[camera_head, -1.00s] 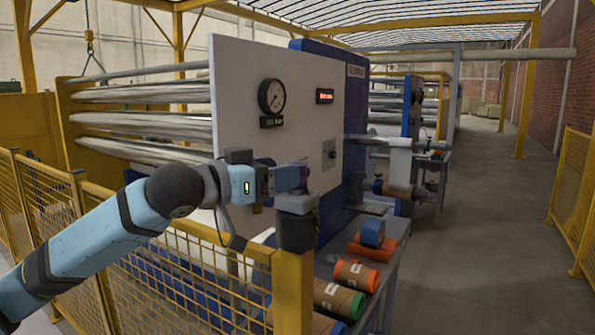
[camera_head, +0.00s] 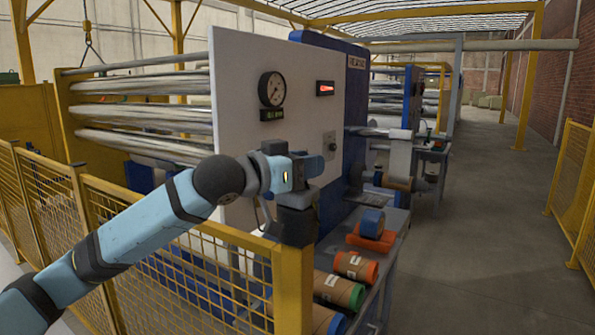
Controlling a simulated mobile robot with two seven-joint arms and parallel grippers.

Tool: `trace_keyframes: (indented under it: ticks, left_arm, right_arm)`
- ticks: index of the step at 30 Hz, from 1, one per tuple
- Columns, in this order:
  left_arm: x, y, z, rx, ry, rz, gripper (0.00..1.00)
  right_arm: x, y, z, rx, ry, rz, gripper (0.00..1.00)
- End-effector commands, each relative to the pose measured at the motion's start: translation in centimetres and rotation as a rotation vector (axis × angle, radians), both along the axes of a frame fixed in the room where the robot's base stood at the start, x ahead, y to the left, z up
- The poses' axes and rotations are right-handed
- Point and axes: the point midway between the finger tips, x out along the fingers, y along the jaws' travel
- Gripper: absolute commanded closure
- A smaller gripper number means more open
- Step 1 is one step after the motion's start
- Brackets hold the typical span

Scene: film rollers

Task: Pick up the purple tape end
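My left arm comes in from the lower left, and its light-blue wrist ends at my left gripper (camera_head: 314,167). The gripper is over the dark-capped top of the yellow fence post, in front of the white machine panel. It is seen from behind and the side, so its fingertips and any gap between them cannot be made out. I cannot make out a purple tape end; it may be hidden by the gripper or wrist. My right gripper is not in view.
Behind is the white panel (camera_head: 240,125) with a gauge. The floor (camera_head: 490,220) at right is clear.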

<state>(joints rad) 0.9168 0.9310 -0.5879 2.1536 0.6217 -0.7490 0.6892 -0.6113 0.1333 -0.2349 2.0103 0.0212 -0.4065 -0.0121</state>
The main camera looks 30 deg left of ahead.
Motion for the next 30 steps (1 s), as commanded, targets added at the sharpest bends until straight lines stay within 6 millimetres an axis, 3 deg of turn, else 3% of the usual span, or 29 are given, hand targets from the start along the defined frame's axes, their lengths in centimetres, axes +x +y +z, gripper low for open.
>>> trace_keyframes:
  ticks: [1, 3, 5, 11, 17, 23, 30]
  left_arm:
    - [0.0, 0.0, 0.0, 0.000, 0.000, 0.000, 0.81]
    - [0.0, 0.0, 0.0, 0.000, 0.000, 0.000, 0.93]
    - [0.0, 0.0, 0.0, 0.000, 0.000, 0.000, 0.98]
    - [0.0, 0.0, 0.1, 0.000, 0.000, 0.000, 0.98]
    - [0.0, 0.0, 1.5, -0.001, -0.003, 0.000, 0.98]
    - [0.0, 0.0, 5.4, -0.002, -0.006, 0.000, 0.98]
    - [-0.1, 0.0, 12.2, -0.002, -0.007, -0.001, 0.98]
  right_arm:
    - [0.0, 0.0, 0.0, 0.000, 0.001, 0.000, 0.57]
    - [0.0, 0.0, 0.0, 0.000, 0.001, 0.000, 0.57]
    - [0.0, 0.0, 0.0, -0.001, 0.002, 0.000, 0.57]
    - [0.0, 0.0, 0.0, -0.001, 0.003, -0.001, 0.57]
    - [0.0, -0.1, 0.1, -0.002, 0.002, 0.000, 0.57]
    - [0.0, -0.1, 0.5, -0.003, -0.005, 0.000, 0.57]
    - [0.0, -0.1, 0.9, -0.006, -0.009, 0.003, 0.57]
